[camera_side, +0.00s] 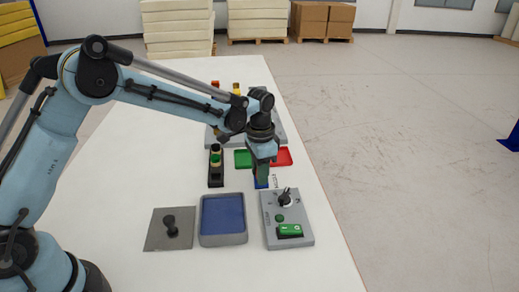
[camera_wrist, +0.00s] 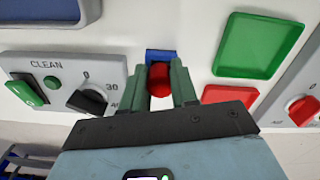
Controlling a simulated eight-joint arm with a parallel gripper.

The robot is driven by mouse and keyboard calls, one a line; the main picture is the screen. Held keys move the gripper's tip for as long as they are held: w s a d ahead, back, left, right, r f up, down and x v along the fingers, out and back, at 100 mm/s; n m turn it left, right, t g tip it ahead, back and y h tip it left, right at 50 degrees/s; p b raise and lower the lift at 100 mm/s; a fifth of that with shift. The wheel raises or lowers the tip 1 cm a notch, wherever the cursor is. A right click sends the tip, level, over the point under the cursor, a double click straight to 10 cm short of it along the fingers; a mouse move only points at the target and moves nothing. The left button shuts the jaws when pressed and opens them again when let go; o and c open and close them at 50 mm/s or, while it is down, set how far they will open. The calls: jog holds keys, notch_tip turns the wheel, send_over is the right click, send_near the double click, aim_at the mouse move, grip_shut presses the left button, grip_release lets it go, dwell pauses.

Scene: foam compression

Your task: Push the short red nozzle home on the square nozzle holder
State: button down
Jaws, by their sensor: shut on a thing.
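The short red nozzle (camera_wrist: 160,76) shows in the wrist view between the two green fingers of my gripper (camera_wrist: 162,70). My gripper is shut on it. A blue square piece (camera_wrist: 160,54), apparently the nozzle holder, lies just beyond the nozzle and is partly hidden by the fingers. In the side view my gripper (camera_side: 262,178) points down at the blue piece (camera_side: 261,184) on the white table. The nozzle is hidden there by the fingers. I cannot tell how far the nozzle sits on the holder.
A grey control box (camera_side: 287,220) with a dial and green switch stands close in front. A blue tray (camera_side: 222,238) and a grey plate with a black knob (camera_side: 169,229) are to its left. Green (camera_side: 242,158) and red (camera_side: 283,156) trays lie close behind. A black rack (camera_side: 216,178) stands left.

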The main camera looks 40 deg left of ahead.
jog(key=shift+w+f, duration=0.1)
jog(key=shift+f, duration=0.2)
jog(key=c, duration=0.9)
grip_release()
jog(key=shift+c, duration=0.2)
jog(key=shift+o, duration=0.8)
jog(key=shift+r, duration=0.25)
notch_tip(320, 180, up, 12)
jog(key=s+a+r+n+t, duration=0.3)
jog(key=s+r, duration=0.2)
jog(key=s, duration=0.5)
jog(key=s+a+f+n+t, duration=0.2)
jog(key=s+f+n+t, duration=0.1)
jog(key=s, duration=0.6)
jog(key=shift+s+a+f+t, duration=0.25)
jog(key=shift+s+f+t, duration=0.15)
jog(key=shift+f+t, duration=0.35)
